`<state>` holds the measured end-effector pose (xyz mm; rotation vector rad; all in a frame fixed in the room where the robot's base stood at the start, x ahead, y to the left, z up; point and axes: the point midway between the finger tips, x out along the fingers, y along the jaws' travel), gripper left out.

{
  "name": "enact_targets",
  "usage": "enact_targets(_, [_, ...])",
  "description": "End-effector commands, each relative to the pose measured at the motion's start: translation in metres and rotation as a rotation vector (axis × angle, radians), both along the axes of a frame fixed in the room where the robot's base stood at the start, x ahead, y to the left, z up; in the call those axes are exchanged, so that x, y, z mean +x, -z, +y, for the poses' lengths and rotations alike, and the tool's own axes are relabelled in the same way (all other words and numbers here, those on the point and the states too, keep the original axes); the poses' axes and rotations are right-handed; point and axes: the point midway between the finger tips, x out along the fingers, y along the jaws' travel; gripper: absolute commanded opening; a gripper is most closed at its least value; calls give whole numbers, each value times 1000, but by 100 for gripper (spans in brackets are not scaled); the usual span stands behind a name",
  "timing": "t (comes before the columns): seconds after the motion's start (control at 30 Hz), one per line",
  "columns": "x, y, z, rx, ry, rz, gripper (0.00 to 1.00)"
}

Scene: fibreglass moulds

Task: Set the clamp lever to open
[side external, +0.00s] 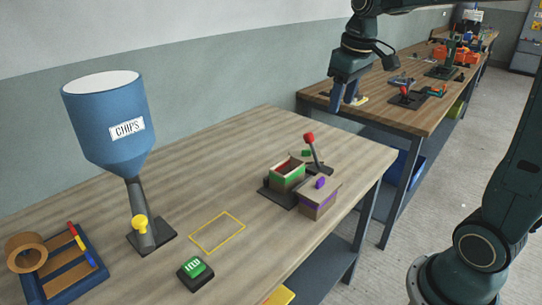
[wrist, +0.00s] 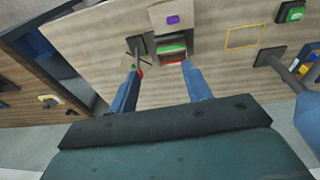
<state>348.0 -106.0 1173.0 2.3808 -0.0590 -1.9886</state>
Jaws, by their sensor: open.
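A lever with a red knob (side external: 309,137) and a grey shaft stands on the near bench, its shaft tilted so the knob leans up-left in the side view. A small green piece (side external: 306,153) shows by the shaft. In the wrist view the red knob (wrist: 140,71) shows close to the left finger. The lever is beside an open box with a green band and red inside (side external: 287,173). My gripper (side external: 346,97) is open and empty, raised above and behind the lever in the side view, apart from it. Both fingers (wrist: 160,88) show in the wrist view.
A box with a purple piece on top (side external: 319,196) stands at the bench edge. A blue chips hopper (side external: 108,120), a green button (side external: 195,271) and a blue tray (side external: 62,265) are farther left. A yellow outline (side external: 217,233) marks bare bench. A second bench is behind.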

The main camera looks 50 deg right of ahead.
Motion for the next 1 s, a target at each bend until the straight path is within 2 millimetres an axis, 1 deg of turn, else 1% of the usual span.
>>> enact_targets(0.1, [-8, -3, 8, -2, -1, -17, 49])
enact_targets(0.3, [-17, -5, 16, -3, -1, -33, 49])
enact_targets(0.83, [-20, -5, 19, -3, -1, -39, 49])
enact_targets(1.0, [-28, -7, 26, -4, -1, -54, 49])
